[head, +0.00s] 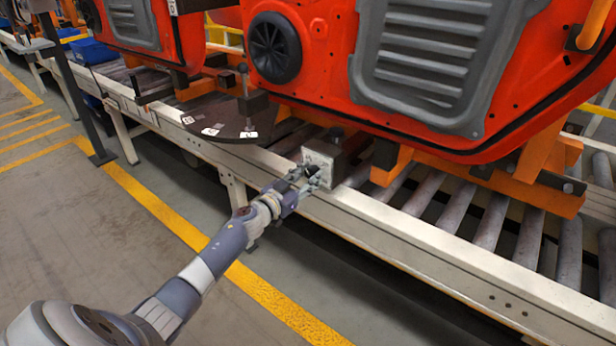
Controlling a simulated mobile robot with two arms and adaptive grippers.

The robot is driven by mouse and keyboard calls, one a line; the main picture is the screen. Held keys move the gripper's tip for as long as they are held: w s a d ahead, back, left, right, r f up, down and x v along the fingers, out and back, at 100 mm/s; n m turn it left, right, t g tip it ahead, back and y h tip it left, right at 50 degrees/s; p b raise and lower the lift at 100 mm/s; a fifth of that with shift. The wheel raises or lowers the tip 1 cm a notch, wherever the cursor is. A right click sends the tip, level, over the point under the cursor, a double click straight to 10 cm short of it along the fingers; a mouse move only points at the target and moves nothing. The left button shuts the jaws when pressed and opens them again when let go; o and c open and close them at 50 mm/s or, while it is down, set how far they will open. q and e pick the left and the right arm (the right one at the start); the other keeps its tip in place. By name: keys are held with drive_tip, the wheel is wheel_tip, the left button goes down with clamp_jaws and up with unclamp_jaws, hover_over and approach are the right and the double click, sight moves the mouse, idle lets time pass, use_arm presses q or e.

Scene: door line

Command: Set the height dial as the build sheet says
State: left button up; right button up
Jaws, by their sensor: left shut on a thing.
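My left gripper (309,181) reaches in from the lower left to the front face of a small grey metal box (322,160) on the conveyor's edge. Its fingers are shut on a small part at that face, which I take to be the height dial; the fingers cover most of it, so its setting cannot be read. No build sheet can be made out. My right gripper is not in view.
Orange-red door panels (330,45) hang above the roller conveyor (470,215), close behind the box. A dark rounded plate (205,108) with white labels and an upright knobbed lever (243,85) sits to the left. The floor in front is clear, with yellow lines (160,208).

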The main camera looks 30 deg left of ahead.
use_arm(q)
drive_tip(key=m, duration=0.2)
drive_tip(key=shift+m, duration=2.1)
drive_tip(key=m, duration=0.3)
drive_tip(key=shift+m+b, duration=0.3)
drive_tip(key=shift+m, duration=0.9)
drive_tip(key=m+b, duration=0.1)
drive_tip(key=m, duration=0.2)
drive_tip(key=shift+a+m, duration=0.1)
drive_tip(key=shift+m, duration=0.2)
drive_tip(key=m+b, duration=0.2)
drive_tip(key=m, duration=0.4)
drive_tip(key=m+b, duration=0.1)
drive_tip(key=m, duration=0.5)
drive_tip(key=shift+m+b, duration=0.4)
drive_tip(key=m, duration=0.3)
drive_tip(key=shift+b, duration=0.35)
drive_tip(key=shift+d+m, duration=0.2)
drive_tip(key=shift+m, duration=1.5)
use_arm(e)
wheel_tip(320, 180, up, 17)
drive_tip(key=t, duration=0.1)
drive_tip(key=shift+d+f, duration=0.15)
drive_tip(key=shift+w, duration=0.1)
